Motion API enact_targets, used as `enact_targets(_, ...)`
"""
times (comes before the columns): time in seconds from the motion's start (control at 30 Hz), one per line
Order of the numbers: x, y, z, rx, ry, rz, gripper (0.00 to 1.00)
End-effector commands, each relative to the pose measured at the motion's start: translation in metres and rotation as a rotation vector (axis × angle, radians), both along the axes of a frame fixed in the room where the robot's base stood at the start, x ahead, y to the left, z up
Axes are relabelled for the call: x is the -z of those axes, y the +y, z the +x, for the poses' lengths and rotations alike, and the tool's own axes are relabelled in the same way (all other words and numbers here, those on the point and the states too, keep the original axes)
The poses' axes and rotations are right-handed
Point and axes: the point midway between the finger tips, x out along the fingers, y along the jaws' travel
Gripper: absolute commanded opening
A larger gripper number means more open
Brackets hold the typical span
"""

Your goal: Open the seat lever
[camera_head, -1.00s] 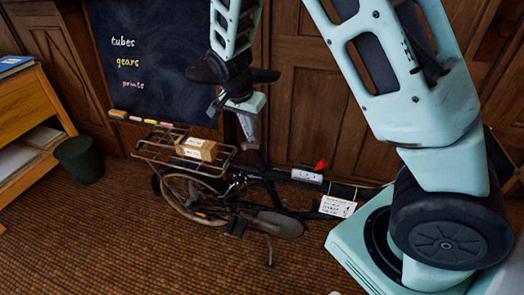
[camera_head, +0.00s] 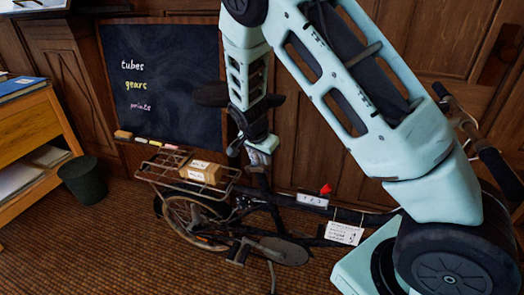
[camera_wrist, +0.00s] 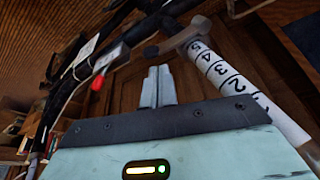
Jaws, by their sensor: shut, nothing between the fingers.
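In the wrist view, a white seat post (camera_wrist: 222,72) with black numbers runs down to the right. In the head view, my wrist hangs at the bicycle's seat area, in front of the dark saddle (camera_head: 209,95). There the seat post and lever are mostly hidden behind my arm, and the fingertips are not clear.
The bicycle's rear rack (camera_head: 152,166) carries a cardboard box (camera_head: 201,172). A red knob (camera_head: 326,188) stands on the frame, near a white tag (camera_head: 345,233). A chalkboard (camera_head: 160,100) and wood panelling stand close behind. A dark bin (camera_head: 83,180) stands left, with open floor in front.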

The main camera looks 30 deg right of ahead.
Motion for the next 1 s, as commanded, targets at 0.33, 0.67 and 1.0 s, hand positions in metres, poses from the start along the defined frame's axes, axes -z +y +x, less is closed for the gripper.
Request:
enact_targets(0.33, 0.028, -0.009, 0.003, 0.0, -0.001, 0.001, 0.0)
enact_targets(0.67, 0.028, -0.009, 0.003, 0.001, 0.0, 0.0, 0.0)
enact_targets(1.0, 0.027, -0.006, 0.001, 0.053, -0.011, -0.014, 0.0)
